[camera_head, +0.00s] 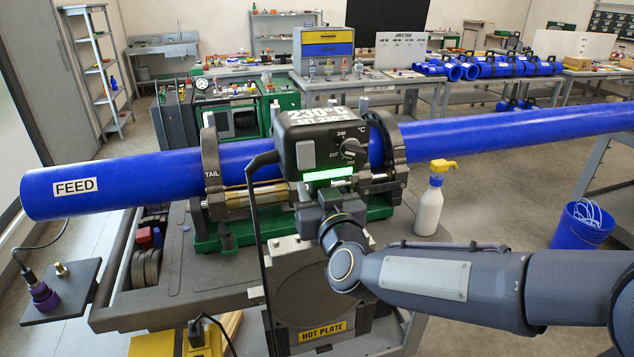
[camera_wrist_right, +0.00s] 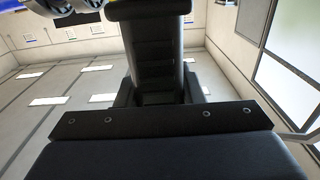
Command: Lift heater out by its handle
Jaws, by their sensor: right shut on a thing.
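The heater (camera_head: 310,135) is a black box with "230°C" lettering, a dial and a lit green strip. It sits in front of the blue pipe (camera_head: 130,178), between the TAIL clamp ring (camera_head: 211,165) and another dark ring (camera_head: 392,145). Its plate and the pipe ends behind it are hidden. My right gripper (camera_head: 325,190) is at the lower front of the heater, shut on its handle. In the right wrist view the ridged black handle (camera_wrist_right: 155,60) runs up from between the fingers. My left gripper is out of view.
A stand labelled HOT PLATE (camera_head: 322,332) is below the gripper. A black cable (camera_head: 256,220) hangs from the heater's left side. A white spray bottle (camera_head: 429,208) stands close on the right. A blue bucket (camera_head: 580,225) is on the floor. The space above the heater looks clear.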

